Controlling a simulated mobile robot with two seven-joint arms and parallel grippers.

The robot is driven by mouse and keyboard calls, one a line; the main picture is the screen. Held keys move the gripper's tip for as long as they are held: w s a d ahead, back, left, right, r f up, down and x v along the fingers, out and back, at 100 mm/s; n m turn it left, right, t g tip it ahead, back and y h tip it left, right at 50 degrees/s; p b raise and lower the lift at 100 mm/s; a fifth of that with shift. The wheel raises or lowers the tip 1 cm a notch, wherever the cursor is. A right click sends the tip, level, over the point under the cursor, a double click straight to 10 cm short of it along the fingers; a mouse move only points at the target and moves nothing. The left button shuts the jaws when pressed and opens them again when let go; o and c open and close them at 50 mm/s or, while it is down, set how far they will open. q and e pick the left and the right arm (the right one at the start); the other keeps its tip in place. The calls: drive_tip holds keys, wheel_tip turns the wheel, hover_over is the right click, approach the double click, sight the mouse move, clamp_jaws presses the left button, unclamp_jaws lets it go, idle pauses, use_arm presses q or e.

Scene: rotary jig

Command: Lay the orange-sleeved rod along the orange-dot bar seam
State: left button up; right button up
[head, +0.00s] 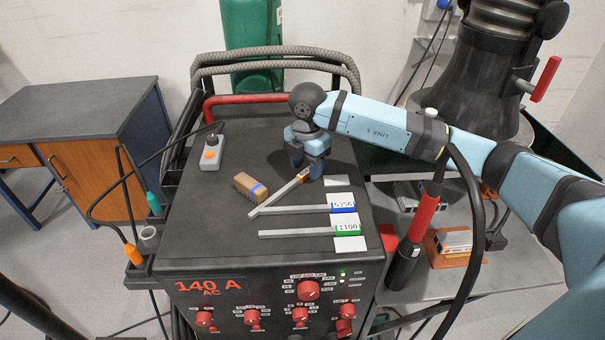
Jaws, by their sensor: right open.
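The orange-sleeved rod (280,196) lies slantwise on the dark top of the machine. Its sleeve end is at the upper right, and its lower left end is by the tip of the blue-sleeved rod. My right gripper (305,172) points down at the orange sleeve with its jaws open. It partly hides that end, and I cannot tell whether the fingers straddle the sleeve. I cannot make out a bar seam with an orange dot. My left gripper is not in view.
A blue-sleeved rod (295,209) and a green-sleeved rod (297,233) lie nearby, with white cards (349,244) at the right. A red handle (245,99) bounds the back.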

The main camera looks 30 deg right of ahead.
drive_tip(key=shift+f, duration=0.55)
clamp_jaws()
drive_tip(key=shift+r, duration=0.15)
